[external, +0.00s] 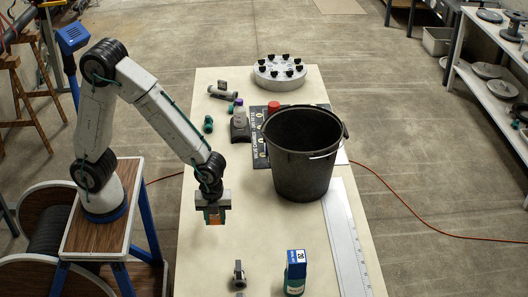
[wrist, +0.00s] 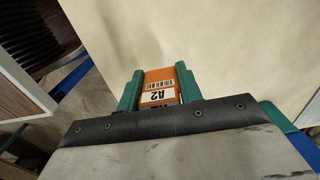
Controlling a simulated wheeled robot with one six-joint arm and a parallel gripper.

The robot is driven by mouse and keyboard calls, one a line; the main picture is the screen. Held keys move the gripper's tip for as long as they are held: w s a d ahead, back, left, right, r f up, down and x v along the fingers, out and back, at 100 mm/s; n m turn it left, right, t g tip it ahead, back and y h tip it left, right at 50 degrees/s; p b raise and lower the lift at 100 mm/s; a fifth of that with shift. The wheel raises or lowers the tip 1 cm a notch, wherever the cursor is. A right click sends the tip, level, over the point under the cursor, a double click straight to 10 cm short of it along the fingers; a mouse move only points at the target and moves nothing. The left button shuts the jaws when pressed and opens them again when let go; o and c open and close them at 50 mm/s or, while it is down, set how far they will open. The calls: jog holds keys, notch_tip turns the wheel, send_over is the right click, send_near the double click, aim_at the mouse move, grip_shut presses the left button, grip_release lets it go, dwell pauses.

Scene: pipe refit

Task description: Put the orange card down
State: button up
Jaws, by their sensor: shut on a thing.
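The orange card (wrist: 160,84), with a white barcode label reading A2, is between the green fingers of my gripper (wrist: 158,90) in the wrist view. My gripper (external: 215,217) is shut on the card. In the external view, only a small bit of orange (external: 214,220) shows between the fingers, over the left part of the cream table (external: 205,265). I cannot tell how far the card is above the table top.
A black bucket (external: 302,165) stands right of my gripper, next to a long white ruler-like strip (external: 345,235). A grey round holder (external: 279,75) is at the back. Table around my gripper is bare.

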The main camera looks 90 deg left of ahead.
notch_tip(320, 180, down, 2)
send_over(264, 247)
jog(key=shift+w+f, duration=0.15)
jog(key=shift+f, duration=2.45)
jog(key=shift+f, duration=0.15)
jog(key=o, duration=1)
jog(key=shift+c, duration=0.2)
